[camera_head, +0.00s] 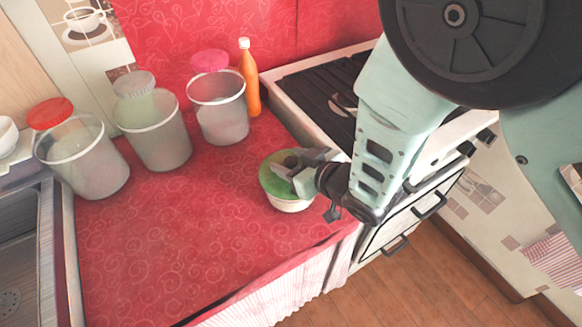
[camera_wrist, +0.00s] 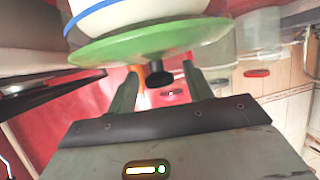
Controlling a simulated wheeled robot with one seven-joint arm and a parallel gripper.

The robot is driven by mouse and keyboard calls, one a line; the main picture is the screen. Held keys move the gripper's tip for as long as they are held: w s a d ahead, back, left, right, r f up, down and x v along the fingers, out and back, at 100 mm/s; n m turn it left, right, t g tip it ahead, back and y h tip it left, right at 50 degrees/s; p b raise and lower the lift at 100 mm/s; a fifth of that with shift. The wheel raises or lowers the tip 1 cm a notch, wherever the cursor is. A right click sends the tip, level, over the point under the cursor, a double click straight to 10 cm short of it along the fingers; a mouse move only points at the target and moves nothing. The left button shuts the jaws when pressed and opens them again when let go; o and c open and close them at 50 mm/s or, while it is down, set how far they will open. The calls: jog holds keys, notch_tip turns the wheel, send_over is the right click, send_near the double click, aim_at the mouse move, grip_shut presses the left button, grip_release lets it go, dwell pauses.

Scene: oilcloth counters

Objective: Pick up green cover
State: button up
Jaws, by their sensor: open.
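The green cover (camera_head: 270,180) is a round lid with a dark knob on top. It lies on a white bowl (camera_head: 290,205) on the red counter, near the counter's right side. In the wrist view the green cover (camera_wrist: 150,45) and the white bowl (camera_wrist: 150,18) with a blue line appear at the top, and the dark knob (camera_wrist: 159,74) points toward my gripper. My gripper (camera_head: 294,172) is open above the cover at the knob. In the wrist view its two fingers (camera_wrist: 163,85) stand on either side of the knob, with gaps showing.
Three clear containers stand along the back: one with a red lid (camera_head: 50,113), one with a grey lid (camera_head: 134,84), one with a pink lid (camera_head: 210,61). An orange bottle (camera_head: 249,80) stands beside the stove (camera_head: 290,98). The counter's front left (camera_head: 170,250) is clear.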

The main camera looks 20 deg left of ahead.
jog(key=shift+a+f, duration=0.1)
jog(key=c, duration=1.1)
